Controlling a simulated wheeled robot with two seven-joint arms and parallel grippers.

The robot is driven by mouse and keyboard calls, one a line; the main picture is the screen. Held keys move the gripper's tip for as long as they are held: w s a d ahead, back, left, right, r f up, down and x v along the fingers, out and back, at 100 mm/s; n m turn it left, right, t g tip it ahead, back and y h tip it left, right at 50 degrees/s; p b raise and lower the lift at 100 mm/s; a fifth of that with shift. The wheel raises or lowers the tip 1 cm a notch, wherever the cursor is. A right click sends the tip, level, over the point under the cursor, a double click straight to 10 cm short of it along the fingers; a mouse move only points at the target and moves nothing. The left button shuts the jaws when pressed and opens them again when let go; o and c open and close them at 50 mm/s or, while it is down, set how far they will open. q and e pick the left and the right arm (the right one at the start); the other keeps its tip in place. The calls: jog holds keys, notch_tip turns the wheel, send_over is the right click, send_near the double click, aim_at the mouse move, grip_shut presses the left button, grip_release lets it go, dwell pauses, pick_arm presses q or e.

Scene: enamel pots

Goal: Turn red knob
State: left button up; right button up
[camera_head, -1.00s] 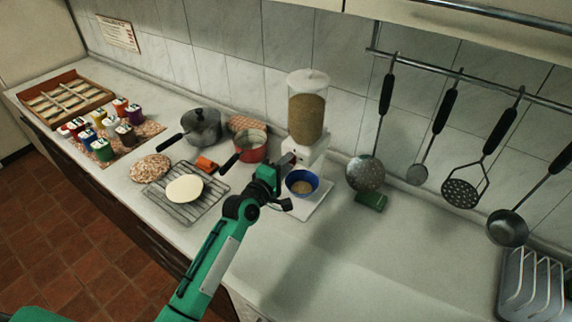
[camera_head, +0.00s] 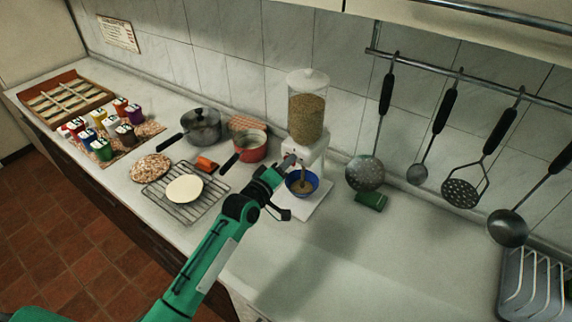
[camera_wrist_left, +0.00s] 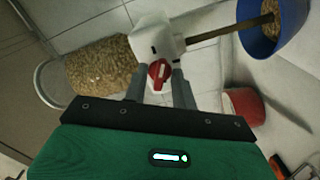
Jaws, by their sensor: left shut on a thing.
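The red knob (camera_wrist_left: 160,72) is on the white body of the grain dispenser (camera_wrist_left: 150,38), seen in the left wrist view. My left gripper (camera_wrist_left: 159,84) has a finger on each side of the knob and is shut on it. In the head view my left gripper (camera_head: 287,163) reaches the dispenser's front and hides the knob. A brown stream of grain (camera_wrist_left: 228,29) runs from the spout into the blue bowl (camera_head: 303,192), which stands under the dispenser. The clear hopper (camera_head: 307,112) above is well filled with grain. My right gripper is out of view.
A red saucepan (camera_head: 252,148), a grey pot (camera_head: 203,124) and a wire rack (camera_head: 157,191) with a pale round disc stand left of the dispenser. Utensils hang from the rail (camera_head: 440,70) at right. The counter (camera_head: 400,260) at front right is clear.

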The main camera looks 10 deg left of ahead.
pick_arm(q)
jog(key=shift+m, duration=5.9)
jog(key=o, duration=0.6)
